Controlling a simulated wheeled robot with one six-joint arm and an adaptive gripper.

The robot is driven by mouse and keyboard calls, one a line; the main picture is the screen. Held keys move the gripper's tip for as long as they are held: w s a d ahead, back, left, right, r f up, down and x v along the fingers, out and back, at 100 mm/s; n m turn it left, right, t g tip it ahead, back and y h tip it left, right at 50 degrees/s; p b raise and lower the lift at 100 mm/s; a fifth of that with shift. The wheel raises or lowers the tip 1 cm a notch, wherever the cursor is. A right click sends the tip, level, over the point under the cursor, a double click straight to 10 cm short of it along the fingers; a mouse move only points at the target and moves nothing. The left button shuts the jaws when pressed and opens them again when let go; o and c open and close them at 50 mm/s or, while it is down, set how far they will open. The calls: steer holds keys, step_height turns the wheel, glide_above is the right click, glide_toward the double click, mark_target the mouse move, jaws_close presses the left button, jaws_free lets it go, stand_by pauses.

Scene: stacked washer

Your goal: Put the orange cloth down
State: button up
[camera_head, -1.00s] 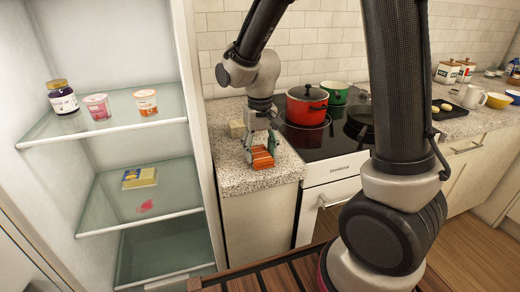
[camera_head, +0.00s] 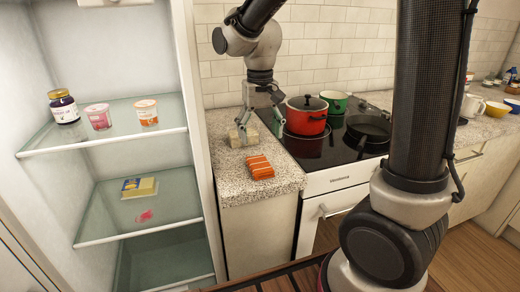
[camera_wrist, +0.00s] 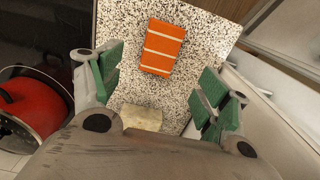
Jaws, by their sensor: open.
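The orange cloth (camera_head: 260,167), folded with pale stripes, lies flat on the speckled counter near its front edge. In the wrist view the orange cloth (camera_wrist: 162,48) lies beyond my fingertips, with bare counter around it. My gripper (camera_head: 259,130) is above the counter, behind the cloth and apart from it. In the wrist view my gripper (camera_wrist: 158,88) has its green-padded fingers spread wide with nothing between them. A beige block (camera_head: 243,135) sits on the counter by my gripper; the beige block also shows in the wrist view (camera_wrist: 141,117).
A red pot (camera_head: 306,116), a green pot (camera_head: 335,103) and a dark pan (camera_head: 369,131) stand on the stove right of the counter. The open fridge (camera_head: 110,140) at left holds jars, tubs and a yellow packet (camera_head: 139,187).

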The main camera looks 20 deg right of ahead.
steer(key=s+d+r+t, duration=0.2)
steer(key=s+d+r, duration=0.6)
steer(key=s+d+t, duration=0.2)
steer(key=s+d, duration=0.5)
steer(key=s, duration=0.4)
steer(key=shift+f, duration=0.1)
